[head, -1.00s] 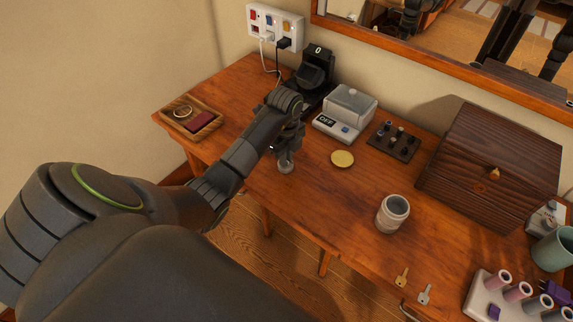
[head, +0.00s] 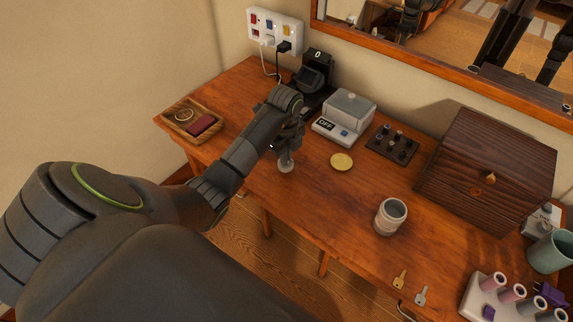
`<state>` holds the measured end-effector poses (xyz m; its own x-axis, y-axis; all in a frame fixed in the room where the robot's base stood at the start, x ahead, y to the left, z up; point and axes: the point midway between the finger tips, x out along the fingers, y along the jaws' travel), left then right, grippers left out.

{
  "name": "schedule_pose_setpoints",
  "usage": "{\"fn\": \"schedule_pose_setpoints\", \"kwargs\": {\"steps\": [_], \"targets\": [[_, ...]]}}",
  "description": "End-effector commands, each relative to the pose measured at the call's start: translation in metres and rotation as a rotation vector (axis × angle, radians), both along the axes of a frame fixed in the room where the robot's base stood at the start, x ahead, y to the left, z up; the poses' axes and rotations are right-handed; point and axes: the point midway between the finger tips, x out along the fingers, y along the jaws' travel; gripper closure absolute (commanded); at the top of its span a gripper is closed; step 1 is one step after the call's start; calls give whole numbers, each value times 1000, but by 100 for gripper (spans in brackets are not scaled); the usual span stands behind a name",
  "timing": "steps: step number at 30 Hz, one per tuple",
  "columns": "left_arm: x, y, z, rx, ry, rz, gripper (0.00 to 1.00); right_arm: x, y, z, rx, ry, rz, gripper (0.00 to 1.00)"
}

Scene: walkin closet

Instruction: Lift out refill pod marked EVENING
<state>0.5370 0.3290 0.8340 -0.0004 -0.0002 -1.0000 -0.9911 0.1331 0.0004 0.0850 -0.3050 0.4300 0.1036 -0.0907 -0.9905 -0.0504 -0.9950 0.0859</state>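My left gripper (head: 287,147) points down over the front part of the wooden desk, left of the gold disc. A small grey, glassy piece (head: 286,164) shows right under its fingertips. I cannot tell whether the fingers hold it or it stands on the desk. A dark rack (head: 393,151) with several small dark pods or bottles sits behind the gold disc (head: 341,161). A grey-white jar (head: 390,216) stands open nearer the front. No label reading EVENING is legible, so I cannot pick out that pod. My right gripper is not in view.
A grey device (head: 349,110) reading OFF and a black device (head: 313,77) reading 0 stand at the back. A wooden tray (head: 177,130) is at left, a dark wooden box (head: 487,160) at right. Keys (head: 400,279) and a roller stand (head: 476,298) lie in front.

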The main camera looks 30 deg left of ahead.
Motion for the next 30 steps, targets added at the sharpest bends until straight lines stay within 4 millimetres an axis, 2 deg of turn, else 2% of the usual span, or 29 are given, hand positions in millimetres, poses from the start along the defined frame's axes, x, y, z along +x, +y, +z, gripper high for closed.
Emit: {"fn": "schedule_pose_setpoints", "kwargs": {"steps": [30], "targets": [[0,0,43,0,-1,0,100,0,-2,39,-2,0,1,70]]}}
